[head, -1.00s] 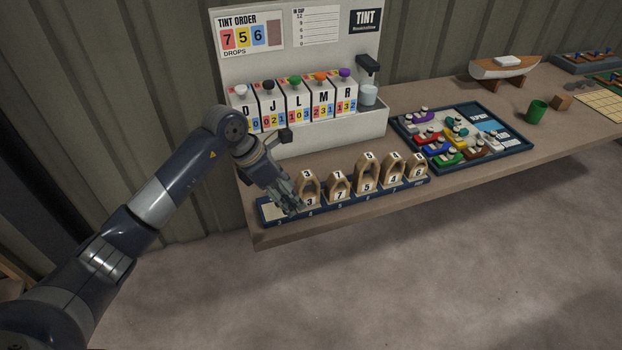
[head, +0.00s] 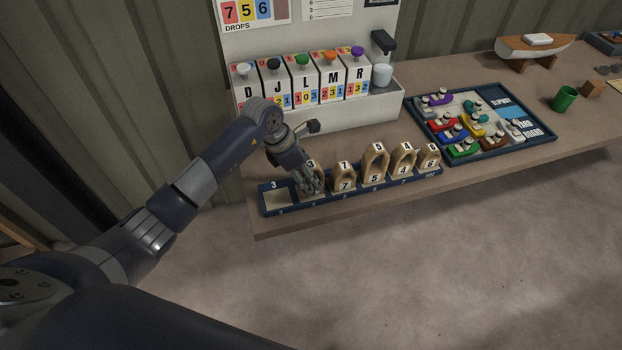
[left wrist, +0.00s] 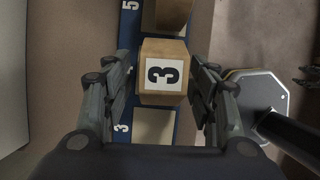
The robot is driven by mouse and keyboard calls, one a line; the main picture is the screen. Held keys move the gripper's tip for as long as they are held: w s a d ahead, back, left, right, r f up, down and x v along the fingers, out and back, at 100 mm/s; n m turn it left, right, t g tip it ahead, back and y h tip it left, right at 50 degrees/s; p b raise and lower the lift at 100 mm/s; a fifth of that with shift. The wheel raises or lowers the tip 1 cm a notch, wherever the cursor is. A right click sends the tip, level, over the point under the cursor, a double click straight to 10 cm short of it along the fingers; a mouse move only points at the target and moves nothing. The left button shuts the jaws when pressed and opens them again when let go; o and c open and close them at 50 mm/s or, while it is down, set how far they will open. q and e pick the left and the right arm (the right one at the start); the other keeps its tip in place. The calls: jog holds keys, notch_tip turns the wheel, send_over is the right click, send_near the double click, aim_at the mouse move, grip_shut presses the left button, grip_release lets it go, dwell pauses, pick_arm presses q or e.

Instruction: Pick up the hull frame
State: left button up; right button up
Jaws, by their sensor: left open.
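The wooden hull frame marked 3 (left wrist: 163,72) stands in the blue rack (head: 281,210) on the bench. In the left wrist view it lies between the fingers of my left gripper (left wrist: 165,95), which are open, one on each side, with gaps showing. In the head view my left gripper (head: 312,184) covers much of this frame; its top edge with a 3 (head: 311,164) shows. To its right in the rack stand frames marked 7 (head: 344,178), 5 (head: 375,164), 4 (head: 403,160) and 6 (head: 428,158).
The leftmost rack slot (head: 280,198) is empty. Behind the rack stands the white tint dispenser (head: 385,112) with several lettered boxes. A blue-edged tray (head: 540,134) of coloured pieces, a green cup (head: 564,99) and a boat model (head: 533,47) are to the right.

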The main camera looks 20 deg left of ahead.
pick_arm(q)
jog(key=shift+x, duration=1.05)
jog(key=shift+d+f, duration=0.15)
jog(key=shift+f, duration=0.25)
jog(key=shift+w, duration=0.1)
jog(key=c, duration=1.2)
pick_arm(e)
jog(key=shift+w+d+r, duration=0.3)
jog(key=shift+w+r, duration=0.3)
jog(key=shift+w, duration=0.05)
jog(key=shift+w, duration=0.15)
